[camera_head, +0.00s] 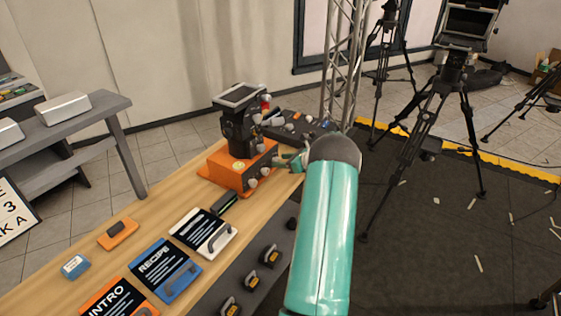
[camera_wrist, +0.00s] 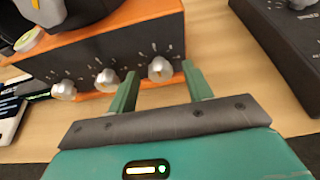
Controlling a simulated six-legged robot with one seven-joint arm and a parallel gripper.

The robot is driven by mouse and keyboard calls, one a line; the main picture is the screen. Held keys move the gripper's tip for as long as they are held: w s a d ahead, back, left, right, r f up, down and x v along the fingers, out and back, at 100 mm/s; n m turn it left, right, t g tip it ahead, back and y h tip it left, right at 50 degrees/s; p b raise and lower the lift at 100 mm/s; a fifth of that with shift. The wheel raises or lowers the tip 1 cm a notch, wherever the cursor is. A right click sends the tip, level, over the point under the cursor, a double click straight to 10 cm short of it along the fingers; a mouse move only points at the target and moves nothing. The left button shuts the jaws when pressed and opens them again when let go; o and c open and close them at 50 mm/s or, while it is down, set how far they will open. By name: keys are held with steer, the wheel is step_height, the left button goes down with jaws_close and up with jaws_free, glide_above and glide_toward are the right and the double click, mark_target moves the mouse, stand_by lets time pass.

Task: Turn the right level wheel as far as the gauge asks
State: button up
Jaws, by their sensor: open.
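An orange box (camera_head: 225,172) with a dark front panel stands on the wooden table. In the wrist view its panel (camera_wrist: 85,58) carries three silver knobs in a row: a left one (camera_wrist: 64,90), a middle one (camera_wrist: 107,80) and a right one (camera_wrist: 161,69). My gripper (camera_wrist: 159,71) is open, with one green finger on each side of the right knob. Contact cannot be made out. In the head view my gripper (camera_head: 291,161) is at the box's right side, partly hidden by my arm. No gauge reading can be made out.
A black device with a tilted screen (camera_head: 239,95) stands on the box. A dark console (camera_head: 300,127) lies close behind; it also shows in the wrist view (camera_wrist: 285,45). Cards, including a blue RECIPE one (camera_head: 165,268), lie nearer on the table. A truss (camera_head: 342,70) rises behind.

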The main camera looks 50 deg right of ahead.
steer(key=shift+w+f, duration=0.3)
steer(key=shift+w, duration=0.35)
steer(key=c, duration=1)
steer(key=shift+o, duration=0.2)
steer(key=shift+a+n, duration=0.1)
steer(key=shift+n, duration=0.2)
steer(key=shift+s+a+n+h, duration=0.1)
steer(key=shift+a+n+h, duration=0.05)
steer(key=shift+n+h, duration=1)
steer(key=shift+a+f+n+t+h, duration=0.15)
steer(key=shift+n+t+h, duration=0.6)
steer(key=shift+n, duration=0.8)
